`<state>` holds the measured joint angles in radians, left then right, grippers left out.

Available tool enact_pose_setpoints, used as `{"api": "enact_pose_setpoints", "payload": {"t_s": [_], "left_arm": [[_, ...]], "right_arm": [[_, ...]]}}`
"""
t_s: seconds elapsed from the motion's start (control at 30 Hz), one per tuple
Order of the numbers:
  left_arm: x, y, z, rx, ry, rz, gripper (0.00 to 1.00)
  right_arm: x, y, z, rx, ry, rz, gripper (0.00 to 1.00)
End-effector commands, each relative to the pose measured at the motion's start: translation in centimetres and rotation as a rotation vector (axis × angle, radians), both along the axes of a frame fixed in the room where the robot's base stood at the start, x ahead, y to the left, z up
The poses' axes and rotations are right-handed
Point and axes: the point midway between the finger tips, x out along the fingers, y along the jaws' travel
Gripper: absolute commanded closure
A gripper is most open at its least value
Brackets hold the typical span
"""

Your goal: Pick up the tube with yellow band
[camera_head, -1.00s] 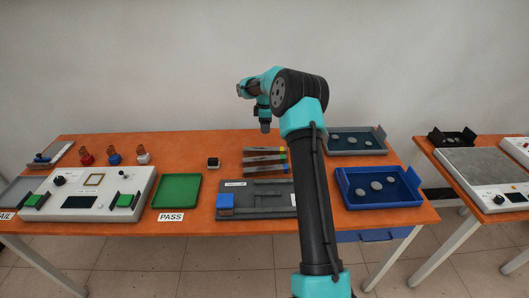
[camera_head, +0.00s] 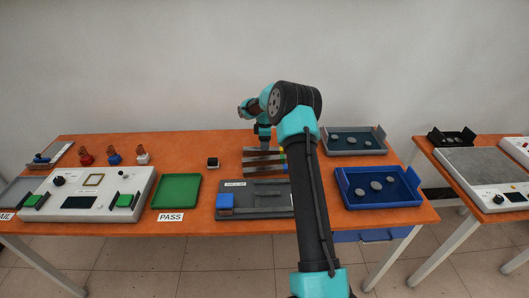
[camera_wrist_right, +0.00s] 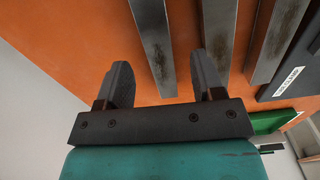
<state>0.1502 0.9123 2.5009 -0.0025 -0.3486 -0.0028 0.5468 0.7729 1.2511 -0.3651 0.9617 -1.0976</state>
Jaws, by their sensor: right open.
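Three grey square tubes lie side by side behind the grey fixture, coloured bands at their right ends. The tube with the yellow band (camera_head: 281,150) appears to be the farthest; my right arm partly covers it, and the band is small. My right gripper (camera_head: 264,146) is low over that far tube in the head view. In the right wrist view, my right gripper (camera_wrist_right: 163,80) is open, with the end of the leftmost tube (camera_wrist_right: 156,45) in the gap between its fingers. The middle tube (camera_wrist_right: 217,35) passes close to the right finger. My left gripper is not in view.
The grey fixture (camera_head: 265,209) with a blue block is in front of the tubes. A green tray (camera_head: 177,190) is left of it, a blue tray (camera_head: 350,200) right, and a grey tray (camera_head: 338,150) behind. A small dark block (camera_head: 213,163) sits left of the tubes.

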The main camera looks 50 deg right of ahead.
Motion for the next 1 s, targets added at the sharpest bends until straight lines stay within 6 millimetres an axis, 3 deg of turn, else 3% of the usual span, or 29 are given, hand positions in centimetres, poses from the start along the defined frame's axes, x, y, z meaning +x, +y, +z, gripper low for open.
{"api": "enact_pose_setpoints", "payload": {"t_s": [0.4,0.9,1.0], "left_arm": [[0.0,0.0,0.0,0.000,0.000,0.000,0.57],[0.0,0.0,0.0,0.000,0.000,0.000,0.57],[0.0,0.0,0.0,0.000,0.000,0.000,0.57]], "right_arm": [[-0.1,-0.3,-4.7,0.000,0.001,0.000,0.38],[0.0,-0.3,-4.9,0.001,0.001,0.000,0.38],[0.0,-0.3,-4.9,0.001,0.001,0.000,0.48]]}}
